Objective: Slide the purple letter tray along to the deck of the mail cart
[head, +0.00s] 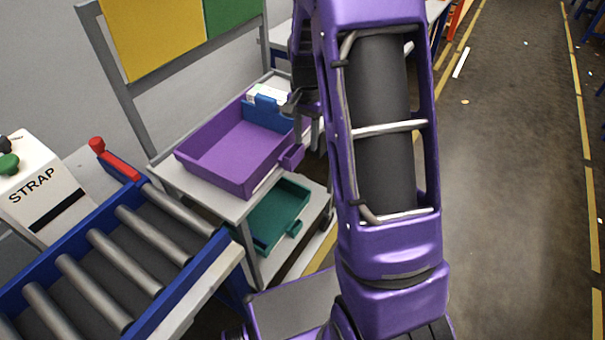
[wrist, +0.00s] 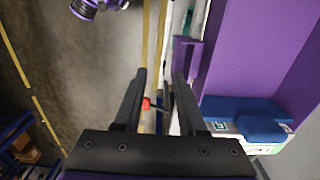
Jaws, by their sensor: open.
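The purple letter tray (head: 238,150) sits on the grey upper deck (head: 170,176) of a stand with a lower shelf. Its handle (head: 291,157) sticks out on the right side. Blue holders with white paper (head: 266,96) stand at its far end. In the wrist view, the tray (wrist: 236,60) fills the upper right and its handle (wrist: 184,58) shows just beyond the right finger. My gripper (wrist: 160,76) is open and empty beside the tray's handle side. In the head view my arm partly hides the gripper (head: 296,104). I cannot tell which surface is the mail cart's deck.
A teal tray (head: 279,214) lies on the lower shelf. Yellow and green boards rise behind. Open floor (head: 510,180) lies at the right.

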